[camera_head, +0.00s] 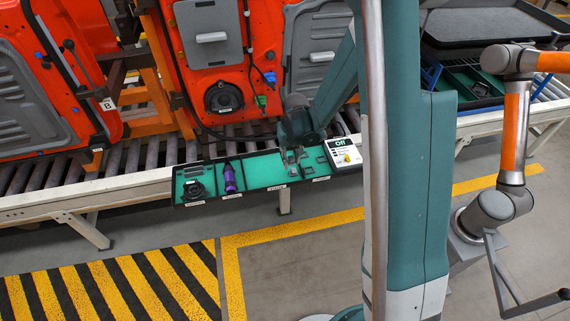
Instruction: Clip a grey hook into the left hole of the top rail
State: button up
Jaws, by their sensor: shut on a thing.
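My gripper (292,159) is low over the right part of a black parts tray (256,188) with green-lined compartments. Its fingers are shut on a small grey piece, likely a grey hook, which is too small and covered to make out clearly. More small grey pieces (316,160) lie just right of the fingers in the tray. An orange door (190,55) with a grey panel stands behind the tray. I cannot make out the top rail or its left hole in this view.
The tray also holds a black round part (194,190) and a purple-black tool (230,178). A roller conveyor (130,158) runs behind. Another orange-and-grey arm (512,130) stands at right.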

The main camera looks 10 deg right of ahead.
jog(key=shift+w+d+r+p, duration=0.3)
jog(key=shift+w+d+r, duration=0.15)
jog(key=shift+w+r, duration=0.15)
jog(key=w+a+r+n+t+y+p, duration=0.15)
jog(key=w+a+r+p, duration=0.35)
jog(key=r, duration=1)
jog(key=w+a+r+n+t+y+p, duration=0.1)
jog(key=w+a+r+n+t, duration=0.15)
jog(key=a+r, duration=0.75)
jog(key=w+a+r+n+t+y+p, duration=0.1)
jog(key=w+a+r+t+p, duration=0.2)
jog(key=r, duration=1.6)
jog(key=w+d+r+m+t+p, duration=0.1)
jog(key=d+r+t, duration=0.1)
jog(key=r, duration=1.5)
jog(key=w+d+r+m+t+p, duration=0.1)
jog(key=r+t, duration=0.3)
jog(key=r, duration=1.3)
jog(key=w+d+r+m+t+h+p, duration=0.1)
jog(key=d+r+t+p, duration=0.1)
jog(key=r, duration=1.6)
jog(key=shift+w+d+t, duration=0.4)
jog(key=shift+d+t, duration=0.2)
jog(key=shift+d, duration=0.35)
